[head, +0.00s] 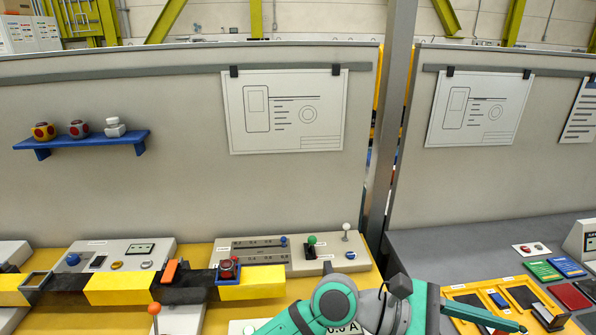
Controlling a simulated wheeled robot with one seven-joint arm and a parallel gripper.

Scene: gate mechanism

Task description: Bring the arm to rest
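My arm (335,303), teal and grey with rounded joints, shows in the head view at the bottom, right of the middle. It reaches in front of the near edge of the yellow bench. A dark grey part (400,286) stands up on its right side, and a thin teal part reaches right over the grey bench. I cannot make out two fingertips, so I cannot tell whether my gripper is open or shut, or whether it holds anything. The lower part of the arm is cut off by the frame edge.
A yellow and black striped bar (120,288) crosses the left bench, with a red button in a blue holder (229,268) on it. Behind it stand control panels (300,255). A grey bench (450,235) with a yellow tray is at right. A blue shelf (85,140) hangs on the wall.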

